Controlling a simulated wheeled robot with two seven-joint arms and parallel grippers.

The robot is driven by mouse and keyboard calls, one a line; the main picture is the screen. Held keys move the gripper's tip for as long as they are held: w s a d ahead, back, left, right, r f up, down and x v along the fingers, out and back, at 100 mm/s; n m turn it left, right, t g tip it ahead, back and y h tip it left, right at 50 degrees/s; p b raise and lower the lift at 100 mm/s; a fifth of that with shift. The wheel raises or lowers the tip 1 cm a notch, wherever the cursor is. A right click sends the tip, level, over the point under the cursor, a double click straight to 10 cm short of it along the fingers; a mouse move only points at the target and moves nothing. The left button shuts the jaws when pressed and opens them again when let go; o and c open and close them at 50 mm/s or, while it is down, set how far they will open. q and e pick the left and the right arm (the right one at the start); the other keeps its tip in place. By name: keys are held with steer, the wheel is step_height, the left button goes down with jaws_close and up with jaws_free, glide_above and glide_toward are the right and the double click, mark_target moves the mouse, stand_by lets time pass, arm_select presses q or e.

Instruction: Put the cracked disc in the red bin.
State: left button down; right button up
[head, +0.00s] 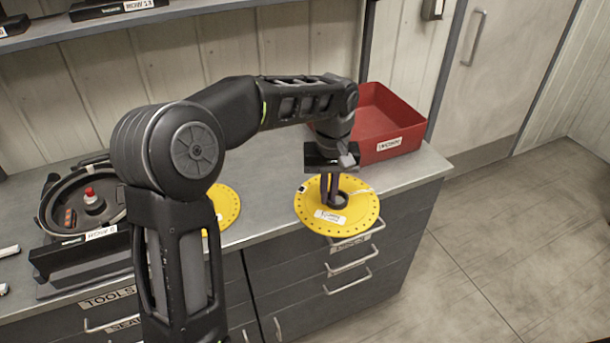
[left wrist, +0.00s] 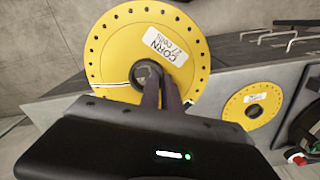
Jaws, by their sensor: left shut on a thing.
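A yellow disc (head: 355,215) with a ring of small holes, a dark hub and a white label is held by my left gripper (head: 331,192) at its hub. In the left wrist view this disc (left wrist: 115,50) shows a thin pale line running from the hub to the rim, like a crack. It appears to be above the counter, overlapping its front edge; the exact height is hard to tell. The red bin (head: 378,112) stands behind it on the counter's right end, partly hidden by my arm. My right gripper is not in view.
A second yellow disc (head: 228,207) lies on the counter (head: 265,220), partly behind my arm. An open dark round seed meter housing (head: 60,212) with a red knob stands at left. Drawers with handles are below the counter's front edge. The floor at right is clear.

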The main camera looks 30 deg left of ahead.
mark_target(345, 208)
arm_select(q)
steer(key=d+f+m, duration=0.1)
steer(key=d+f+m+b, duration=0.1)
steer(key=f, duration=0.1)
steer(key=d+f+m+b, duration=0.1)
steer(key=d+f, duration=0.1)
steer(key=shift+w+f, duration=0.2)
steer(key=shift+f, duration=0.05)
steer(key=d+f+m+b, duration=0.3)
steer(key=f+b, duration=0.4)
steer(key=f, duration=0.2)
steer(key=shift+w+d+f, duration=0.15)
steer(key=shift+w+d, duration=0.05)
